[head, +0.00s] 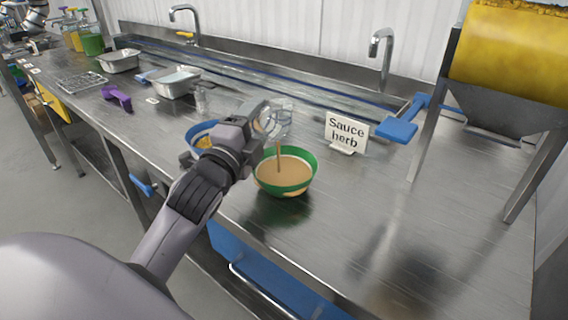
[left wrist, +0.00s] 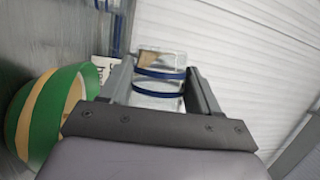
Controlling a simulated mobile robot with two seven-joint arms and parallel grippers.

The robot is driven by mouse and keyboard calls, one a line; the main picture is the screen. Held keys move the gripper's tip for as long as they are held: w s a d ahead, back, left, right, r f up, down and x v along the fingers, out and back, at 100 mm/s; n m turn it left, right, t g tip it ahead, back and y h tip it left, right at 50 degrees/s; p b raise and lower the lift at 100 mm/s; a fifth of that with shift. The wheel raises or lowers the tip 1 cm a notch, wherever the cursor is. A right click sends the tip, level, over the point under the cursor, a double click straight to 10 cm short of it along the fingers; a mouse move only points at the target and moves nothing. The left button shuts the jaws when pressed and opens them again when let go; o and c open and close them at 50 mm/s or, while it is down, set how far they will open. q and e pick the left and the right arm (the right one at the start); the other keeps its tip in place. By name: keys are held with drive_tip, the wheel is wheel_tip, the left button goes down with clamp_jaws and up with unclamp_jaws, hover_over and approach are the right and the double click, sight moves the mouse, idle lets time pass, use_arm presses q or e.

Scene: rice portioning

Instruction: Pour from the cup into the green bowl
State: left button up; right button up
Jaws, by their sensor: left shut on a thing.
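My left gripper (head: 262,118) is shut on a clear cup (head: 276,121) and holds it tilted above the green bowl (head: 309,180). A thin tan stream (head: 279,156) runs from the cup down into the bowl. The bowl stands upright on the steel counter, with tan liquid (head: 284,172) in it. In the left wrist view the cup (left wrist: 160,72) sits between the fingers, with blue bands across it and some tan contents. The green bowl (left wrist: 68,92) shows at the left there. My right gripper is not in view.
A blue-rimmed bowl (head: 199,128) stands behind my left gripper, partly hidden. A "Sauce herb" sign (head: 346,132) stands right of the cup. Metal trays (head: 174,82) and a purple object (head: 117,98) lie farther left. The counter (head: 420,225) right of the green bowl is clear.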

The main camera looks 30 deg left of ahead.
use_arm(q)
drive_tip(key=shift+f, duration=0.1)
drive_tip(key=shift+d+r+m, duration=0.1)
drive_tip(key=shift+r+m, duration=0.15)
drive_tip(key=shift+m, duration=0.15)
drive_tip(key=shift+r, duration=0.1)
